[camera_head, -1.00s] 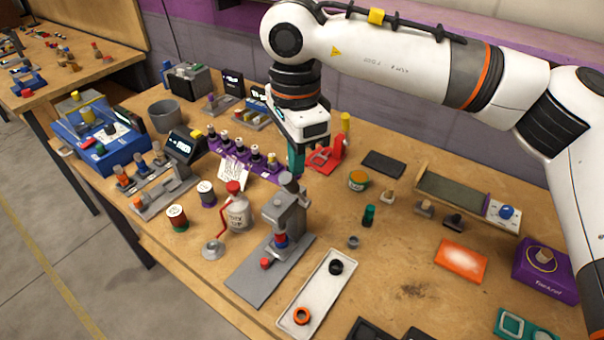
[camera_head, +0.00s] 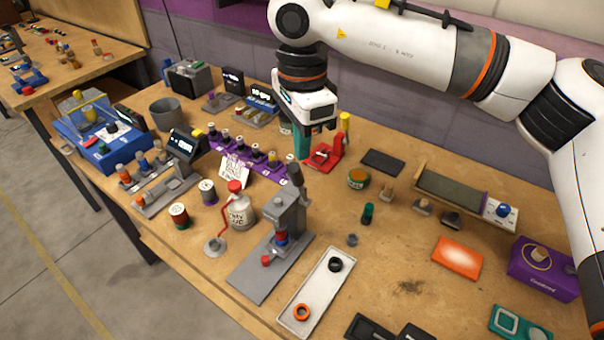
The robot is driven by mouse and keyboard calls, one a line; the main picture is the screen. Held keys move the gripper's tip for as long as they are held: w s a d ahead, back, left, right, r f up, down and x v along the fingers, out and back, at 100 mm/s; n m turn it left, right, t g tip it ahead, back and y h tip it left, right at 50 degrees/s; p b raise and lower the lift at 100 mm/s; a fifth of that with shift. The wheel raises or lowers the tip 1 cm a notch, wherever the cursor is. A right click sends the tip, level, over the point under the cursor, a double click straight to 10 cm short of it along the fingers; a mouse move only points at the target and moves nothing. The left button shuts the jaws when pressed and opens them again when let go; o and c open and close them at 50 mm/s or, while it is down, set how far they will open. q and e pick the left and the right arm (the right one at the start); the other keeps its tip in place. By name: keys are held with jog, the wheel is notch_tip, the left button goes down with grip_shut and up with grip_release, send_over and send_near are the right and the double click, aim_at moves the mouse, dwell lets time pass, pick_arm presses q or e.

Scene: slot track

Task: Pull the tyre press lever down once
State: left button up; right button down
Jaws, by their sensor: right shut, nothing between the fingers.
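The tyre press (camera_head: 288,217) is a grey upright stand on a flat grey base plate, with a red and blue part at its front. Its lever (camera_head: 295,174) has a dark grip that points up at the top of the stand. My right gripper (camera_head: 303,156) is shut and empty, with teal fingers pointing down. In the picture it is just above the lever's grip, and a gap shows between them. How far behind the lever it is, I cannot tell. My left gripper is not in view.
A red stand with a yellow handle (camera_head: 322,154) is close on the right of my right gripper. A purple rack (camera_head: 262,170) is behind.

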notch_tip(320, 180, up, 7)
jog(key=w+d+p, duration=0.1)
jog(key=w+p, duration=0.1)
jog(key=p, duration=0.2)
jog(key=shift+d+f, duration=0.2)
dwell(0.4)
dwell(0.4)
